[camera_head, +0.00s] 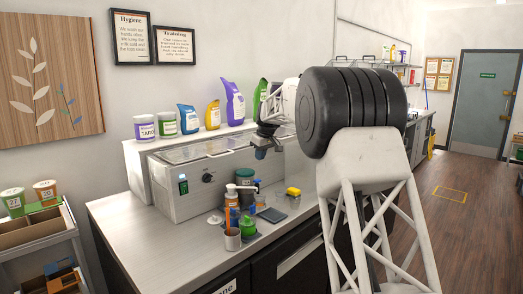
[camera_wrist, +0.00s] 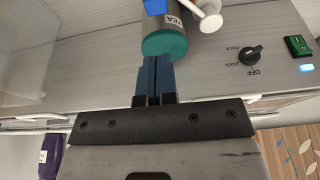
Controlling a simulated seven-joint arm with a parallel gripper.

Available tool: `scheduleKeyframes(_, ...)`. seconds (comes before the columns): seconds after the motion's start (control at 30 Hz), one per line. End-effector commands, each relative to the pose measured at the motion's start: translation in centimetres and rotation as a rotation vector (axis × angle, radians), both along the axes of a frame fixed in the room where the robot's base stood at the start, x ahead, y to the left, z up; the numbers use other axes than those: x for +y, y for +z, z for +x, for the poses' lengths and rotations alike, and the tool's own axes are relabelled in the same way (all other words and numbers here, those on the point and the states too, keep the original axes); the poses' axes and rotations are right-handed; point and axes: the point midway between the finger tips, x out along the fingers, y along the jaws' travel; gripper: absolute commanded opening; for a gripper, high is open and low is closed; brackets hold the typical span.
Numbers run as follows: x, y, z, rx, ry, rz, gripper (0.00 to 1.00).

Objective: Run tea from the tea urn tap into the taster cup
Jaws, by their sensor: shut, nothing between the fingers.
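The tea urn (camera_head: 245,178) stands on the counter in front of the steel case. In the wrist view the urn (camera_wrist: 165,42) has a teal lid and a label reading TEA. A blue part (camera_wrist: 155,6), perhaps its tap handle, shows at the top edge. My gripper (camera_head: 262,153) is shut and empty, above the urn in the head view. In the wrist view my gripper (camera_wrist: 157,60) has its blue fingertips together, overlapping the lid's edge; I cannot tell if they touch. I cannot tell which small vessel is the taster cup.
A steel case (camera_head: 190,190) with a knob (camera_wrist: 250,55) and green switch (camera_wrist: 298,45) stands behind. A white-capped orange bottle (camera_head: 231,200), a grey cup (camera_head: 233,239), a green container (camera_head: 248,226) and a yellow item (camera_head: 293,191) crowd the counter. The left counter is clear.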

Motion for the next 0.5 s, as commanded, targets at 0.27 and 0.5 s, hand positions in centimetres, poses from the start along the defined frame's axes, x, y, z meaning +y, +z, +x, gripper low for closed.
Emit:
scheduleKeyframes(0.27, 0.9, -4.2, 0.9, 0.000, 0.000, 0.000, 0.00)
scheduleKeyframes(0.5, 1.1, -7.3, 1.0, 0.002, -0.001, 0.000, 0.00)
